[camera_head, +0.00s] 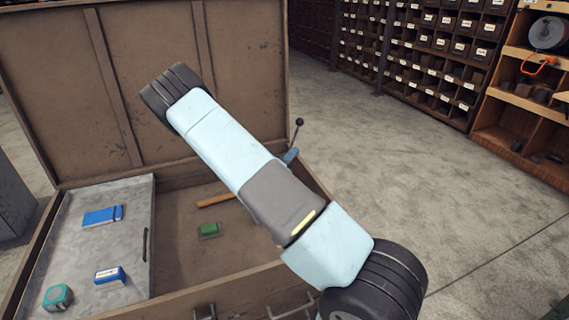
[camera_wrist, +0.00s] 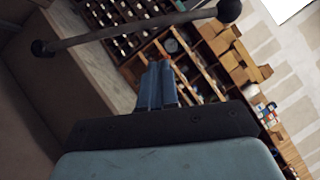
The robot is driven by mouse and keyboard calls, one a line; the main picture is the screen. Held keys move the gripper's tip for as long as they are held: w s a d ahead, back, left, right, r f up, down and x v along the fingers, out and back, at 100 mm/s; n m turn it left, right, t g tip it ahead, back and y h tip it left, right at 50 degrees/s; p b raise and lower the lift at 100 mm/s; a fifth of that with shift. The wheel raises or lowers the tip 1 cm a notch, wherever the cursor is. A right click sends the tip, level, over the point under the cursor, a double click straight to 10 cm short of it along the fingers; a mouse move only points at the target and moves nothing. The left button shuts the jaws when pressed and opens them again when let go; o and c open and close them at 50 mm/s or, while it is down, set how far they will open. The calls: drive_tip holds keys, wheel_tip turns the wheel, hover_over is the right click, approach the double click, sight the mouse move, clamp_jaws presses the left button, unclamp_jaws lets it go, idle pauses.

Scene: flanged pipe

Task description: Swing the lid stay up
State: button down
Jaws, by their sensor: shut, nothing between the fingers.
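The lid stay (camera_wrist: 135,30) is a thin grey rod with a black ball knob at its end. In the wrist view it slants across the top, from a dark pivot on the left to the knob at upper right. In the head view the stay's knob (camera_head: 299,122) and a short piece of rod stick up at the chest's right side; my arm hides the rest. My gripper (camera_wrist: 158,65) has its blue fingers together and empty, below the rod in the wrist view with a visible gap. Its fingers also show beside the rod in the head view (camera_head: 290,156).
The open chest's lid (camera_head: 240,60) leans up behind. Inside are a grey tray (camera_head: 110,245) with blue boxes and a teal item, a green block (camera_head: 209,230) and a wooden stick (camera_head: 215,200). Shelves of bins (camera_head: 430,50) stand behind; the floor on the right is clear.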

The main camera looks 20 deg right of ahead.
sight(292, 144)
drive_tip(key=w, duration=0.1)
drive_tip(key=w+r, duration=0.1)
drive_tip(key=w+d+r, duration=0.1)
drive_tip(key=shift+w+d, duration=0.1)
drive_tip(key=shift+w, duration=0.3)
